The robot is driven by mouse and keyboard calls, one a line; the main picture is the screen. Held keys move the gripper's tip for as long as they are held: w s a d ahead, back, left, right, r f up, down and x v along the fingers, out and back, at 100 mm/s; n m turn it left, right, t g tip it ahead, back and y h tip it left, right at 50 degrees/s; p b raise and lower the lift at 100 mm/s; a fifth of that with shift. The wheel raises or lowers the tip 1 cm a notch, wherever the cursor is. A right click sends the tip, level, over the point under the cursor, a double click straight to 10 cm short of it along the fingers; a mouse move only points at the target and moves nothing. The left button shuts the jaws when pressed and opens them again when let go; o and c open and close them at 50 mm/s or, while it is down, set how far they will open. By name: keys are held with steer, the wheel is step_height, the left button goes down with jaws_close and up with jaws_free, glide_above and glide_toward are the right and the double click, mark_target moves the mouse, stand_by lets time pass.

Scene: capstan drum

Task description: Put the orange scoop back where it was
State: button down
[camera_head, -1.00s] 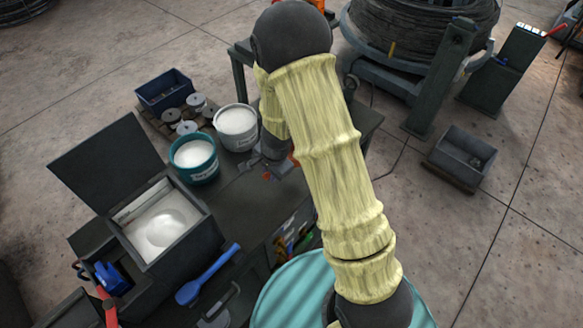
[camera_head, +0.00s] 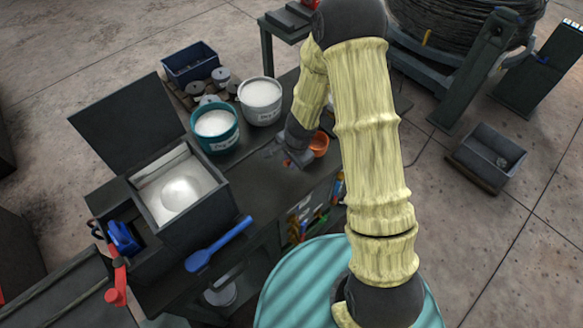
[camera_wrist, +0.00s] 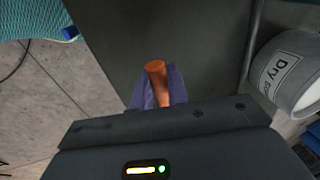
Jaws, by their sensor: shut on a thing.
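The orange scoop (camera_head: 319,144) shows beside my gripper in the head view, over the right part of the dark workbench (camera_head: 262,178). Its bowl is partly hidden by my arm. My gripper (camera_head: 289,154) is shut on the scoop. In the wrist view the scoop's orange handle end (camera_wrist: 156,68) stands up between the two purple fingers (camera_wrist: 157,92). Whether the scoop touches the bench I cannot tell.
A white bucket (camera_head: 261,114) and a teal bucket (camera_head: 216,145), both with white contents, stand left of my gripper. An open bin (camera_head: 236,205) with white powder and a blue scoop (camera_head: 218,245) are further left. Bare bench lies between.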

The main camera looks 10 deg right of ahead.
steer(key=shift+s+d+b+x, duration=0.15)
steer(key=shift+b+x, duration=0.35)
steer(key=shift+x, duration=0.5)
steer(key=shift+s+d+b+x, duration=0.15)
steer(key=shift+b+x, duration=0.35)
steer(key=shift+x, duration=0.5)
steer(key=shift+s+a+f, duration=0.1)
steer(key=shift+f, duration=0.15)
steer(key=c, duration=1.4)
jaws_free()
steer(key=shift+o, duration=0.2)
steer(key=p+v, duration=0.5)
steer(key=v, duration=0.7)
